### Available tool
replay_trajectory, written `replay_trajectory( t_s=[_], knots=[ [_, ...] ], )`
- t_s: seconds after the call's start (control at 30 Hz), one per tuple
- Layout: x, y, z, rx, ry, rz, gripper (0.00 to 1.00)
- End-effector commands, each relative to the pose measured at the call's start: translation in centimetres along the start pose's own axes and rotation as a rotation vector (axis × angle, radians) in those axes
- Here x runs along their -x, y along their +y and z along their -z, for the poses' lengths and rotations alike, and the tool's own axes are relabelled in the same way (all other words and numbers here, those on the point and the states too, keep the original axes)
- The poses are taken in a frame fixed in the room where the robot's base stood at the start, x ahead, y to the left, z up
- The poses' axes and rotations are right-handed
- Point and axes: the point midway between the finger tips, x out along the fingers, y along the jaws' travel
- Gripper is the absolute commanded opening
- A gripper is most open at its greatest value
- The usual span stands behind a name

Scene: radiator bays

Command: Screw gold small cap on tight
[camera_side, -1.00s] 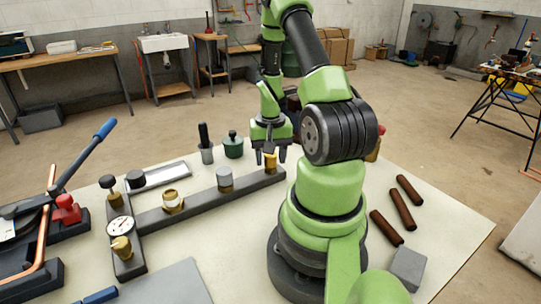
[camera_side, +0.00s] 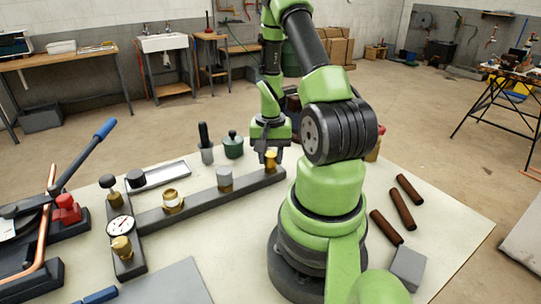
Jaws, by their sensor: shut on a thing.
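The gold small cap (camera_side: 270,162) stands at the right, far end of the long dark bar (camera_side: 205,198). My gripper (camera_side: 270,156) points down over it, and its fingers are shut on the cap from both sides. The cap is small in this view and partly covered by the fingers. I cannot tell how far down on its seat it sits or whether it is tilted.
On the same bar stand a grey cap (camera_side: 225,179) and a larger gold-and-white piece (camera_side: 172,200). A pressure gauge (camera_side: 120,226) and another brass fitting (camera_side: 121,246) are at its left end. A green pot (camera_side: 233,147) stands behind. Brown rods (camera_side: 402,209) lie at right.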

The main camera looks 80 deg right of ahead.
Motion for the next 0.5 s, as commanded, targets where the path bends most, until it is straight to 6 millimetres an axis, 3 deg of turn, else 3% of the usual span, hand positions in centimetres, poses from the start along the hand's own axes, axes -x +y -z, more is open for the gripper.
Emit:
replay_trajectory(
  t_s=[0.5],
  knots=[
    [-0.08,0.00,-0.04,-0.886,-0.002,-0.001,0.04]
  ],
)
